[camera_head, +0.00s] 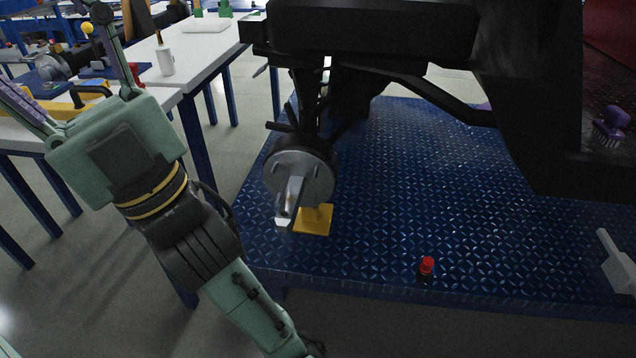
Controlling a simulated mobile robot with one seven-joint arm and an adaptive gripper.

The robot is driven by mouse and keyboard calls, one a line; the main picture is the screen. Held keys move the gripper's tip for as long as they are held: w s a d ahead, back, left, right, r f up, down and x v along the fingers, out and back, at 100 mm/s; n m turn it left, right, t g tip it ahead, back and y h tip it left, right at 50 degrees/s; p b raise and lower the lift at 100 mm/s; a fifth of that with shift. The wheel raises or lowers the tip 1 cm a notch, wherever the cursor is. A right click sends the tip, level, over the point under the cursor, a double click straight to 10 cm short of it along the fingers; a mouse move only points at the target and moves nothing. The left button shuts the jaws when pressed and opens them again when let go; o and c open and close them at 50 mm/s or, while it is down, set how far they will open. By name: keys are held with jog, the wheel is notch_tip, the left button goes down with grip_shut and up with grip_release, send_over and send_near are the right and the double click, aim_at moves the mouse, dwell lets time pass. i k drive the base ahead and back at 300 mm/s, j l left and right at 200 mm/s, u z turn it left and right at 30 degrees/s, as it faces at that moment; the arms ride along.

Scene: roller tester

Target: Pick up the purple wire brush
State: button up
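The purple wire brush (612,120) is at the far right in the head view. Its purple handle is up and its bristles face down, beside the dark machine frame. A dark part below it partly hides what it rests on. My gripper (58,62) is at the upper left, far from the brush, over the white workbenches. Its two fingers are spread wide apart, and the picture's edge cuts them off. I see nothing held between them.
A blue tread-plate platform (390,190) carries a large black machine (400,40) with a metal hub (300,178). A yellow block (313,220), a red-capped bottle (426,267) and a grey tool (615,262) are on it. White workbenches (205,48) stand at the left.

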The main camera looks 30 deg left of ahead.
aim_at(607, 130)
jog(key=i+l, duration=0.1)
jog(key=l, duration=0.3)
jog(key=i+l, duration=0.1)
jog(key=l, duration=0.25)
jog(key=i+l, duration=0.1)
jog(key=l, duration=0.3)
jog(key=i+l, duration=0.5)
jog(key=i+j, duration=0.1)
jog(key=i, duration=0.2)
jog(key=i+j, duration=0.15)
jog(key=i, duration=0.15)
